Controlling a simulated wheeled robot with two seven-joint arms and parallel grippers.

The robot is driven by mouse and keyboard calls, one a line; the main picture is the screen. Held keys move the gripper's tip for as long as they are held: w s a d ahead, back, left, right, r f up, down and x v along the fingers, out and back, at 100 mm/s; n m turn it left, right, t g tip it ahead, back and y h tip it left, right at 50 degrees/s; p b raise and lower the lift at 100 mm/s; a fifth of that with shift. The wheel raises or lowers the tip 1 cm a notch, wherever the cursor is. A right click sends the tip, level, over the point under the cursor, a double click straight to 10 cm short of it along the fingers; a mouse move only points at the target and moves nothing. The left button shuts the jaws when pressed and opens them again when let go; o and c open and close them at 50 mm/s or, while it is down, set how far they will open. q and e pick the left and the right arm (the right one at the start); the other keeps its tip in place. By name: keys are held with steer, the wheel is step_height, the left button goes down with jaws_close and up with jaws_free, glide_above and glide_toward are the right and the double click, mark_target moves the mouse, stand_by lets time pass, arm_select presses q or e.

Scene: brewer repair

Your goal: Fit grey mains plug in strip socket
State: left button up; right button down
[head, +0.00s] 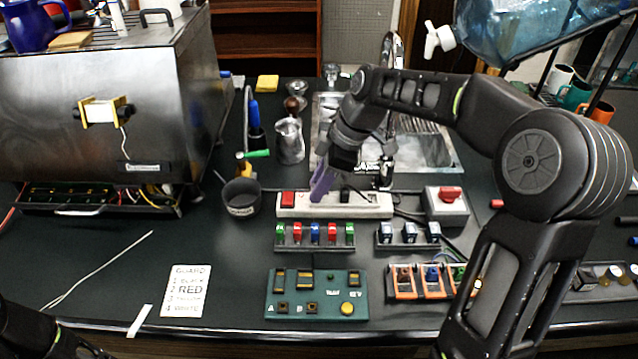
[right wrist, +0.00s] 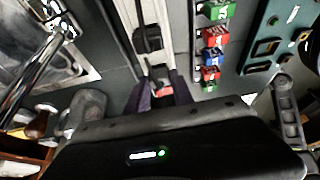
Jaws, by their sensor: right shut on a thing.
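The white power strip (head: 374,208) lies across the counter in the head view, with a red switch (head: 288,199) at its left end. A black plug (head: 345,195) sits on it; it also shows in the right wrist view (right wrist: 147,40). My right gripper (head: 320,188), with purple fingers, points down at the strip between switch and black plug. It is shut on a small dark grey piece (right wrist: 159,74), apparently the grey mains plug, mostly hidden between the fingers. I cannot tell whether its pins are in a socket. My left gripper is out of view.
A block of coloured connectors (head: 315,235) stands in front of the strip, with a green button panel (head: 316,294) nearer. A grey box with a red knob (head: 447,204) is at the strip's right end.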

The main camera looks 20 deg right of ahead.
steer(key=c, duration=1)
jaws_free()
steer(key=v, duration=0.7)
steer(key=shift+d+r+b, duration=0.1)
steer(key=shift+r+b, duration=0.3)
steer(key=shift+s, duration=0.1)
